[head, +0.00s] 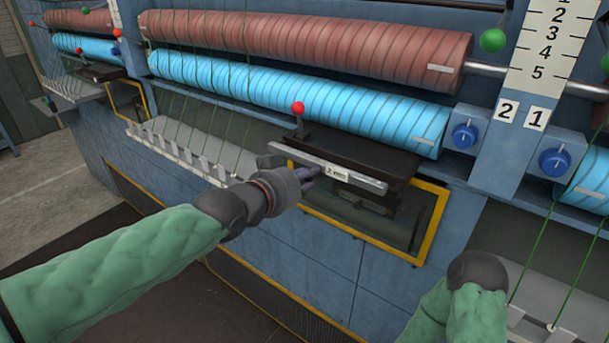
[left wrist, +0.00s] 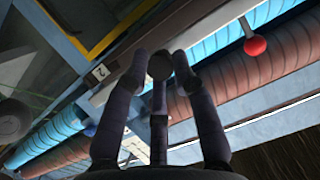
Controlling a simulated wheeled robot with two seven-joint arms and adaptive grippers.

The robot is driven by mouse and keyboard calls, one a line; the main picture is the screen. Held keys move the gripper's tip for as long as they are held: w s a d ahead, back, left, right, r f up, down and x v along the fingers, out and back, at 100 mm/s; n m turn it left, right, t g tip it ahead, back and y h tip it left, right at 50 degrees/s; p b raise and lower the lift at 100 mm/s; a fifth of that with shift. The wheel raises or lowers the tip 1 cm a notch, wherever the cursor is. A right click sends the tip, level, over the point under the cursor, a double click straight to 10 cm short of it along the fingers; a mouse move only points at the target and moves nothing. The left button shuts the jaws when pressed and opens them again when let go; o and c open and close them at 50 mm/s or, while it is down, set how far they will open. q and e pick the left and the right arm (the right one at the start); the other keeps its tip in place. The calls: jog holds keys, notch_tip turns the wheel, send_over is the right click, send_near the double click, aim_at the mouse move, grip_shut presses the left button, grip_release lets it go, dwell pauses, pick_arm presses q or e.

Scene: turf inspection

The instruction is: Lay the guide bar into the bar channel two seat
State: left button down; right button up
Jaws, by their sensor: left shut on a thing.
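The guide bar (head: 362,179) is a long grey bar with a small white label. It lies across the front of a dark ledge in the head view, where a red-knobbed lever stands; this ledge looks like the channel two seat (head: 385,157). My left gripper (head: 308,178) is shut on the bar from the front, near its middle. I cannot tell whether the bar touches the ledge. In the left wrist view the dark fingers (left wrist: 160,65) reach up to the bar (left wrist: 110,82). My right gripper is out of view; only its arm shows at the lower right.
A yellow-edged opening (head: 370,237) is below the ledge. Blue and red-brown rollers (head: 300,97) run behind it. Green strands and a row of pale blocks (head: 178,153) are to the left. A column with numbers 2 and 1 (head: 521,113) and blue knobs (head: 465,135) are to the right.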

aim_at(319, 165)
pick_arm(q)
jog(key=shift+r, duration=0.1)
jog(key=shift+w+d+b, duration=0.35)
jog(key=shift+w+d, duration=0.1)
jog(key=shift+w, duration=0.15)
dwell(0.5)
jog(key=shift+w+d, duration=0.2)
jog(key=shift+w, duration=0.05)
jog(key=shift+w+d+b, duration=0.35)
jog(key=shift+w+d, duration=0.45)
jog(key=shift+w, duration=0.35)
dwell(1.1)
jog(key=shift+f+b, duration=1.1)
jog(key=shift+b, duration=0.2)
jog(key=c, duration=0.9)
grip_release()
jog(key=shift+c, duration=0.2)
